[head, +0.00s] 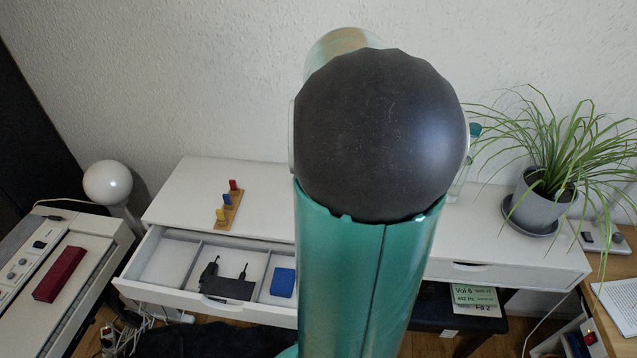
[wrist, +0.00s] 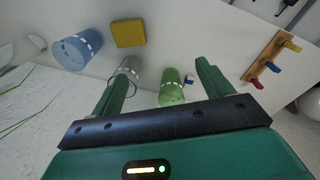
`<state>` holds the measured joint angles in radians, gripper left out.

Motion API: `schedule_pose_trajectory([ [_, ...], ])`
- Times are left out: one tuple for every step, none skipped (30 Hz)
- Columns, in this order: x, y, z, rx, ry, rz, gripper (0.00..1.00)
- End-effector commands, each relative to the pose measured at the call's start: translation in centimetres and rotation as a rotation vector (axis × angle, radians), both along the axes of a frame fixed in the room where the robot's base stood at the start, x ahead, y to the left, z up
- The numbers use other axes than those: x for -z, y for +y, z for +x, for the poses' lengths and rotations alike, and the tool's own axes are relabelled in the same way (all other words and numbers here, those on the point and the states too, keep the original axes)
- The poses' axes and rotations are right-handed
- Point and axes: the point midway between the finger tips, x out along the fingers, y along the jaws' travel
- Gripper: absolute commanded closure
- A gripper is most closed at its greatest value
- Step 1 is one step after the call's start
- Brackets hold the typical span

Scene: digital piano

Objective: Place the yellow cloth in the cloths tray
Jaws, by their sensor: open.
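The yellow cloth (wrist: 128,33) is a flat, folded square lying on the white desk top in the wrist view. In the head view it does not show; my arm covers the middle of the desk. My gripper (wrist: 162,70) is open and empty, its two green fingers spread, apart from the cloth. The cloth lies beyond the left finger in the wrist view. No tray is clearly marked for cloths. The open drawer (head: 160,293) has compartments; a blue folded square (head: 282,282), perhaps a cloth, lies in the one at the right of its visible part.
A blue cup (wrist: 77,50), a clear glass (wrist: 128,74) and a green cup (wrist: 172,90) stand near the gripper. A wooden peg board (head: 228,212) lies behind the drawer. A black adapter (head: 228,288) fills the middle compartment; the left one (head: 168,263) is empty. A plant (head: 543,203) stands right.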

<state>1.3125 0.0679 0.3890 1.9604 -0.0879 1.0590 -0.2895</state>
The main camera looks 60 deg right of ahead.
Motion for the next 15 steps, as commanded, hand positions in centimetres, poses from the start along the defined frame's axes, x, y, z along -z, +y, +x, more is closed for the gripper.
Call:
schedule_pose_trajectory([
  [0.7, -1.8, -1.3, 0.033, 0.001, 0.022, 0.21],
  [1.0, -2.6, -2.0, 0.046, 0.001, 0.031, 0.21],
  [1.3, -3.7, -2.8, 0.064, 0.000, 0.043, 0.21],
  [1.6, -4.3, -3.4, 0.073, -0.001, 0.051, 0.21],
  [1.8, -4.8, -3.9, 0.082, -0.002, 0.059, 0.21],
  [2.0, -5.5, -4.5, 0.093, -0.005, 0.065, 0.21],
  [2.1, -5.8, -4.8, 0.100, -0.005, 0.070, 0.21],
  [2.3, -6.1, -5.1, 0.105, -0.007, 0.074, 0.21],
  [2.4, -6.4, -5.4, 0.109, -0.008, 0.077, 0.21],
  [2.5, -6.5, -5.5, 0.111, -0.009, 0.079, 0.21],
  [2.7, -6.6, -5.6, 0.113, -0.008, 0.081, 0.21],
  [3.0, -6.6, -5.6, 0.113, -0.008, 0.082, 0.21],
  [3.4, -6.6, -5.6, 0.112, -0.008, 0.084, 0.21],
  [3.8, -6.6, -5.6, 0.112, -0.008, 0.084, 0.21],
  [4.4, -6.6, -5.6, 0.111, -0.007, 0.083, 0.21],
])
